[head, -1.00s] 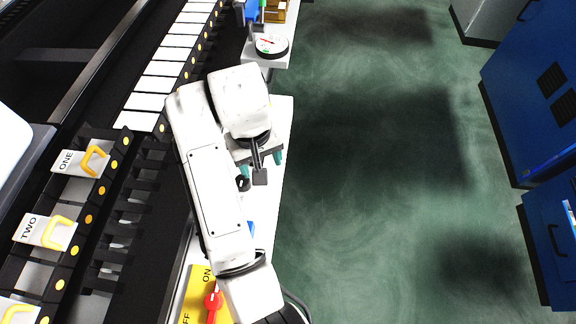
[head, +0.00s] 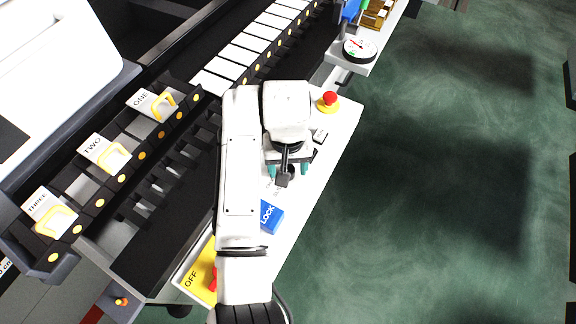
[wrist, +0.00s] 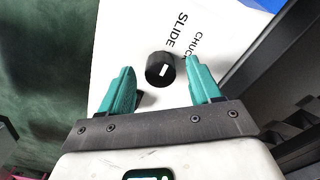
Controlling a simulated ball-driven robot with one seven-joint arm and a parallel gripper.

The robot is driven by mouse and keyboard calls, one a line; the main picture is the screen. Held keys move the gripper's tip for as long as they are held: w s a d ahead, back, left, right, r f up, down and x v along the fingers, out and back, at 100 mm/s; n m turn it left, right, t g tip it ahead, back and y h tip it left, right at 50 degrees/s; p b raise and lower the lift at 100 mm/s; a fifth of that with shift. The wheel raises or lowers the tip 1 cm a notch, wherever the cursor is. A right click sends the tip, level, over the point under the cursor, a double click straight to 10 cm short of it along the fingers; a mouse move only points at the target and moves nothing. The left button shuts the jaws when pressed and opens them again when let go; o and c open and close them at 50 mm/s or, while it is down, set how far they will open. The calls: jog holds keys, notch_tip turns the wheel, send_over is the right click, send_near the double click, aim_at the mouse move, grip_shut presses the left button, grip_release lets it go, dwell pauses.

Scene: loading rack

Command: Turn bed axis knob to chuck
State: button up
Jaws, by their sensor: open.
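The black round knob (wrist: 155,78) with a short white mark shows in the wrist view, on a white panel (wrist: 120,30). The labels SLIDE (wrist: 182,30) and CHUCK (wrist: 196,46) are printed beside it, CHUCK partly cut off near the right finger. The white mark lies nearly sideways in the picture. My gripper (wrist: 158,68) is open, with one teal finger on each side of the knob and visible gaps between. In the head view my gripper (head: 288,170) is over the white panel, and my wrist mostly hides the knob.
A blue LOCK block (head: 269,216) and a yellow OFF plate (head: 197,274) with a red handle lie nearer me. A red emergency button (head: 330,99) stands beyond my gripper. Tags ONE, TWO and THREE (head: 50,211) sit on the rack at left. Green floor is clear at right.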

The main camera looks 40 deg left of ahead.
jog(key=shift+f, duration=0.5)
jog(key=c, duration=1)
